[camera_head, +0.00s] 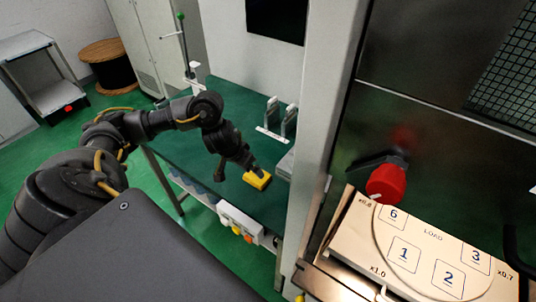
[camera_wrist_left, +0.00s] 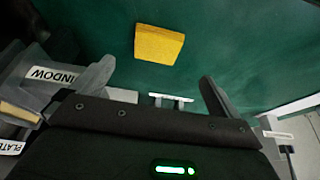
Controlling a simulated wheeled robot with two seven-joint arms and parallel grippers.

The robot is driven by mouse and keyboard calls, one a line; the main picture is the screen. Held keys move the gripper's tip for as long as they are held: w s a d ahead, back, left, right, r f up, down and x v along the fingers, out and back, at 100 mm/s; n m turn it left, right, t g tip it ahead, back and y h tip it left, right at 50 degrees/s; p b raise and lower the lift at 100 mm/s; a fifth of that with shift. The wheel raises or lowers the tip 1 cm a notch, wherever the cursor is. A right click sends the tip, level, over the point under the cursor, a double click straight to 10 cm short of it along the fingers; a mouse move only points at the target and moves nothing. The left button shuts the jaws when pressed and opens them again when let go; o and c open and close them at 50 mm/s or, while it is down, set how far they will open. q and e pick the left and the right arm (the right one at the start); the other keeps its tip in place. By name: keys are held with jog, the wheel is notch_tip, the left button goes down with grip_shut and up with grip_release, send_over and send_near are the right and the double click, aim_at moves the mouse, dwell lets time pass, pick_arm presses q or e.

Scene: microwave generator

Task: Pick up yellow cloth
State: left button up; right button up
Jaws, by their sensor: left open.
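The yellow cloth (camera_head: 258,180) is a small folded block lying on the green table (camera_head: 195,150). In the left wrist view the cloth (camera_wrist_left: 158,44) is near the top middle, apart from the fingers. My left gripper (camera_head: 250,168) reaches over the table from the left, right by the cloth in the head view, and hides part of its far edge. In the wrist view my left gripper (camera_wrist_left: 157,72) is open, its two fingers spread wide with nothing between them, and the cloth is beyond the gap. My right gripper is not in view.
A white rack with upright plates (camera_head: 276,120) stands on the table beyond the cloth. A pale post (camera_head: 320,130) and a machine with a red knob (camera_head: 386,184) stand on the right.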

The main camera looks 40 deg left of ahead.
pick_arm(q)
jog(key=b, duration=0.2)
send_over(256, 177)
jog(key=s, duration=0.2)
jog(key=f, duration=0.4)
jog(key=shift+s+a+f, duration=0.15)
jog(key=shift+a, duration=0.05)
jog(key=shift+w+f+b, duration=0.25)
jog(key=shift+f+b, duration=0.05)
jog(key=shift+f, duration=0.05)
jog(key=shift+a, duration=0.1)
jog(key=shift+w+f, duration=0.1)
jog(key=shift+f, duration=0.15)
jog(key=x, duration=0.3)
jog(key=shift+w+d+f+b, duration=0.25)
jog(key=shift+f+b, duration=0.05)
jog(key=shift+b, duration=0.1)
jog(key=shift+w+a+f, duration=0.1)
jog(key=shift+w+f, duration=0.2)
jog(key=shift+f, duration=0.15)
jog(key=shift+s+r, duration=0.1)
jog(key=shift+c, duration=0.8)
jog(key=c, duration=0.7)
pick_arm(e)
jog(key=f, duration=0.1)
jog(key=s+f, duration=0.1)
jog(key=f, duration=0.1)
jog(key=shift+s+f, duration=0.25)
